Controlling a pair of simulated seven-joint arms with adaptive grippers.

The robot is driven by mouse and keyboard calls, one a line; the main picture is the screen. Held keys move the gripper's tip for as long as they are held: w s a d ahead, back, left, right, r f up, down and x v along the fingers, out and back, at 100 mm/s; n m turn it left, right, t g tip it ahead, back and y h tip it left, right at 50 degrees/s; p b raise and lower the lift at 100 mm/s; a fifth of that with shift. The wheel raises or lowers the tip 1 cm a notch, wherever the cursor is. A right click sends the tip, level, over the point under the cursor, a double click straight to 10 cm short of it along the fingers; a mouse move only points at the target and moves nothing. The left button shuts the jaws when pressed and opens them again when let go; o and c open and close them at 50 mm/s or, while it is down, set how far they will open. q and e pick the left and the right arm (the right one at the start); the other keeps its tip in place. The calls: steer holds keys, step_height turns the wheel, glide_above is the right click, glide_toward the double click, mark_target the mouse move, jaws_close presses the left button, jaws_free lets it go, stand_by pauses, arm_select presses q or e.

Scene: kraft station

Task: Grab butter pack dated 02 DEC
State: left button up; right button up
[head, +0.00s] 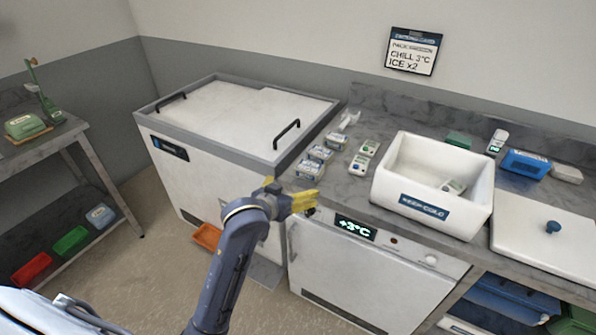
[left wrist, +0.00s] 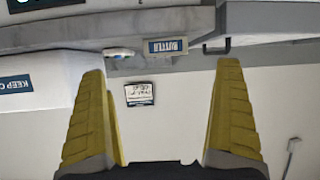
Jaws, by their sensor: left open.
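Several small butter packs stand on the counter beside the chest freezer. Three with blue-grey labels form a row at the counter's left side: a back one (head: 337,139), a middle one (head: 320,153) and a front one (head: 310,169). Two paler packs, one with a green mark (head: 368,148) and one with a blue mark (head: 360,165), stand to their right. No date is legible. My left gripper (head: 307,201) is just in front of the row, apart from it. In the left wrist view its yellow fingers (left wrist: 164,120) are wide apart and empty, with a butter-labelled pack (left wrist: 166,46) beyond them.
A white KEEP COLD tub (head: 386,185) stands right of the packs, with a small pack (head: 453,187) inside. The chest freezer (head: 190,185) is left of the counter. A wall sign (head: 413,52) reads CHILL 3°C, ICE x2.

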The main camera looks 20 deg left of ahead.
arm_select(q)
step_height(320, 180, up, 3)
glide_toward(309, 167)
steer(key=x, duration=0.5)
steer(key=shift+d+f, duration=0.1)
steer(key=shift+f, duration=0.3)
steer(key=shift+r+x, duration=0.1)
steer(key=shift+x, duration=1.2)
steer(key=shift+r+x, duration=0.15)
steer(key=shift+x, duration=1.15)
steer(key=c, duration=1.3)
steer(key=shift+t, duration=0.3)
steer(key=shift+c, duration=0.4)
steer(key=shift+w+r, duration=0.1)
